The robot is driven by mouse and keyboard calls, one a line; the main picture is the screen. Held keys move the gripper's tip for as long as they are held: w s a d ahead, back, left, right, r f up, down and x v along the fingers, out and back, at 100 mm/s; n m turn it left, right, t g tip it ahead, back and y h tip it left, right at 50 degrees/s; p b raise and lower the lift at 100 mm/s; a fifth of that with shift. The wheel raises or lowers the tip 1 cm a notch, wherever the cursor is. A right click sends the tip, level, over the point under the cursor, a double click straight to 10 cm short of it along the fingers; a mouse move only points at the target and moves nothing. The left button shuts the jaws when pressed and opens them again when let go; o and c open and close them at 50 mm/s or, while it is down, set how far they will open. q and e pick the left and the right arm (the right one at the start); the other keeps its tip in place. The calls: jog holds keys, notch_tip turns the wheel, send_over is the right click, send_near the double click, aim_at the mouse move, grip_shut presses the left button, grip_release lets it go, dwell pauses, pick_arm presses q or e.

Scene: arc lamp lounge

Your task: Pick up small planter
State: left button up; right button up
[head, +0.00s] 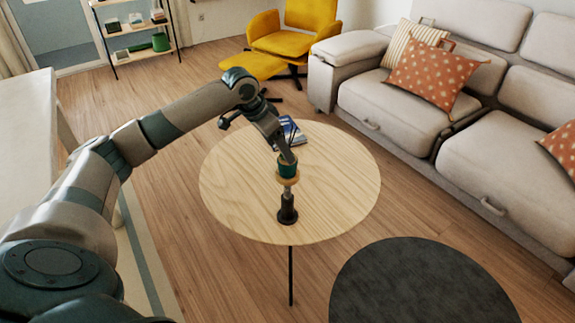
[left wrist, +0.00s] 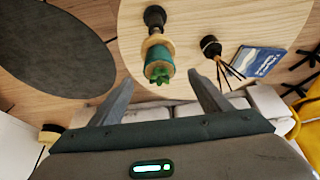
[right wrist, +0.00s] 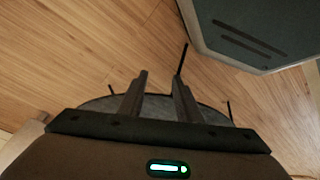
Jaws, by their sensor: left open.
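In the left wrist view the planter (left wrist: 159,57) is just beyond the open fingers of my left gripper (left wrist: 161,79), roughly in line with the gap. The left gripper (head: 287,153) is empty; I cannot tell whether it touches the planter. My right gripper (right wrist: 160,77) is empty, with a gap between its fingers, over the floor; it is not in the head view.
A reed diffuser (left wrist: 210,45) and a blue book (left wrist: 258,61) are also on the table. A dark round table (head: 420,285) is at front right and a grey sofa (head: 400,105) behind.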

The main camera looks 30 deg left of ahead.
aim_at(282, 157)
pick_arm(q)
jog(key=shift+x, duration=1.45)
pick_arm(e)
jog(key=shift+s+r, duration=0.2)
jog(key=shift+r, duration=0.15)
jog(key=shift+w, duration=0.1)
pick_arm(q)
jog(key=shift+w+d+f, duration=0.1)
jog(key=shift+f, duration=0.2)
jog(key=x, duration=0.4)
jog(key=shift+f, duration=0.25)
pick_arm(e)
jog(key=shift+w+r, duration=0.1)
jog(key=shift+r, duration=0.2)
jog(key=shift+f, duration=0.1)
pick_arm(q)
jog(key=shift+w, duration=0.1)
jog(key=c, duration=1.3)
jog(key=shift+r, duration=0.1)
